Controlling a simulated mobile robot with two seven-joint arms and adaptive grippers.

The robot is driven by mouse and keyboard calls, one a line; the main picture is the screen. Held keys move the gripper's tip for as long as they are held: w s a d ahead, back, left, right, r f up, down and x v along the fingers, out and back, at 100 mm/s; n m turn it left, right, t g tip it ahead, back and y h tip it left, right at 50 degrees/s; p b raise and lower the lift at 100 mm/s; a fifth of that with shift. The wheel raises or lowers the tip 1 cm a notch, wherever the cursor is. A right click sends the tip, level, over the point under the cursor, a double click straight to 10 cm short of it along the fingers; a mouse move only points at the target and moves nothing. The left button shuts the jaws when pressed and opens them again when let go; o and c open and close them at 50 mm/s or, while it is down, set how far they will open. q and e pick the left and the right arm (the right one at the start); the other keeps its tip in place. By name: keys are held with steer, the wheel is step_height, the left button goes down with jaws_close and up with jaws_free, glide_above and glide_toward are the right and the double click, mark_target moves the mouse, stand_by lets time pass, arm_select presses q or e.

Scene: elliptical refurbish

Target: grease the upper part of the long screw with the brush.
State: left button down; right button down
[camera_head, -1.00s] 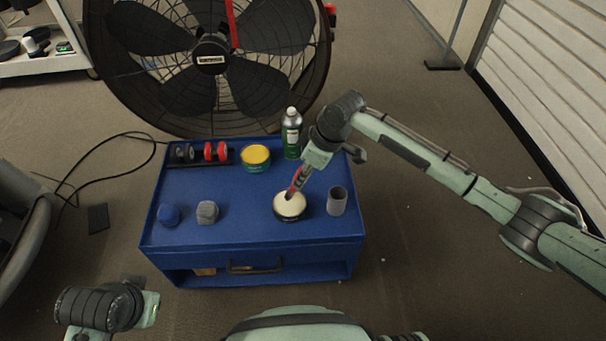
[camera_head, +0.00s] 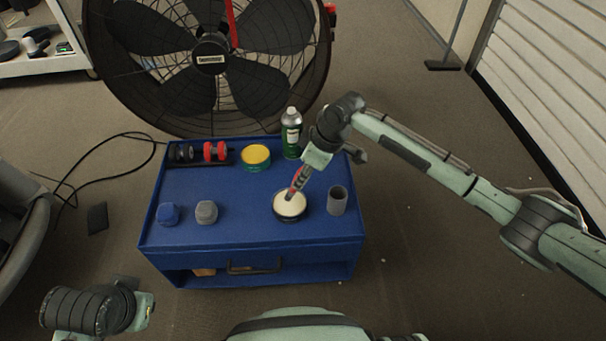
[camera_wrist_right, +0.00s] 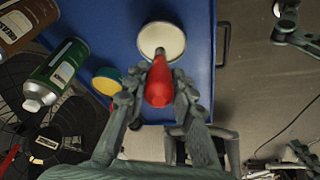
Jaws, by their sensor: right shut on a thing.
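My right gripper (camera_head: 301,174) is shut on the red handle of the brush (camera_head: 297,184), and the brush points down into an open round tin of pale grease (camera_head: 289,206). In the right wrist view, the gripper (camera_wrist_right: 158,92) grips the red handle (camera_wrist_right: 158,83) from both sides, with the tip over the tin (camera_wrist_right: 161,41). Whether the bristles touch the grease cannot be told. My left arm's end (camera_head: 145,309) is low at the left, away from the cart; its fingers are not clear. I cannot make out the long screw for sure.
The blue cart (camera_head: 245,222) also holds a yellow-topped tin (camera_head: 256,157), a green spray can (camera_head: 291,135), a grey cup (camera_head: 337,200), a blue cap (camera_head: 168,214), a grey cap (camera_head: 206,212) and red and black rollers (camera_head: 213,152). A large fan (camera_head: 160,60) stands behind.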

steer(key=shift+f, duration=0.65)
stand_by(0.5)
steer(key=shift+s+f+p, duration=0.1)
steer(key=shift+f+p, duration=0.05)
steer(key=shift+p, duration=0.15)
stand_by(2.1)
